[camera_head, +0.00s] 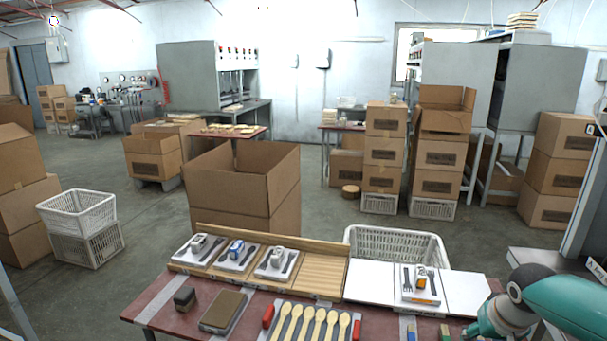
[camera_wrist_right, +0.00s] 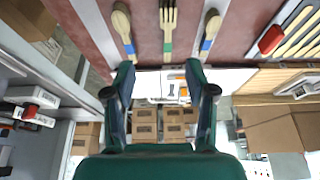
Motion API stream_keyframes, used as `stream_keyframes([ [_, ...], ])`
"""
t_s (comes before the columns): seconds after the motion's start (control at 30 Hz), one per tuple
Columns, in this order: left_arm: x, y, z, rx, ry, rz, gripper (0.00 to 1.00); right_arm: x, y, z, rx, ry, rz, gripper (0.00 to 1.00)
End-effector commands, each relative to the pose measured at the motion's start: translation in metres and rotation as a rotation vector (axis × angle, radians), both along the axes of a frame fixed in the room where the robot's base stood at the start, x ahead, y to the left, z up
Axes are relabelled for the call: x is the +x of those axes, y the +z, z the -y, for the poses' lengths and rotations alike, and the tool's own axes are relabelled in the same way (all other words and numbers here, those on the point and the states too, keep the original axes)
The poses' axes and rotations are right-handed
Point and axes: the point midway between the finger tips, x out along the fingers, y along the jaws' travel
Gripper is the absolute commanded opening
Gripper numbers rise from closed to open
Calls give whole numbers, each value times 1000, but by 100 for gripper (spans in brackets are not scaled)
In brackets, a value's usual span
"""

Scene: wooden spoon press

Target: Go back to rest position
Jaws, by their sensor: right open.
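My right gripper (camera_wrist_right: 160,75) shows in the right wrist view with its two fingers spread and nothing between them. Past its tips lie a wooden fork (camera_wrist_right: 167,25) with a green band and two wooden spoons with blue bands, one to the left (camera_wrist_right: 123,28) and one to the right (camera_wrist_right: 209,30). The fingers appear apart from them. In the head view my right arm (camera_head: 570,300) comes in at the lower right, over the right end of the red table (camera_head: 160,309); its fingertips are not clear there. My left gripper is in neither view.
The table holds a row of wooden spoons (camera_head: 314,324), a dark ink pad (camera_head: 223,311), a block (camera_head: 184,298), a wooden rack (camera_head: 320,270) with stamps and a white panel (camera_head: 372,281). Behind it stand an open carton (camera_head: 245,180) and a white crate (camera_head: 398,243).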

Motion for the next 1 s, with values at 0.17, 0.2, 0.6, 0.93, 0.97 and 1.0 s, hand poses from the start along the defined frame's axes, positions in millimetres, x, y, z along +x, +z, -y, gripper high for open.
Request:
stream_keyframes([
  [0.17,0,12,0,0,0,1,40,-2,-33,-14,14,27,-91,56],
  [0.2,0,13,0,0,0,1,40,-5,-42,-18,18,35,-116,56],
  [0.6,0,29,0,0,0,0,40,-66,-156,-90,149,122,-376,56],
  [0.93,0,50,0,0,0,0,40,-230,-269,-217,434,165,-574,56],
  [0.97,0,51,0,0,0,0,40,-243,-274,-224,449,158,-570,56],
  [1.0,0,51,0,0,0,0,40,-256,-278,-231,461,147,-555,56],
])
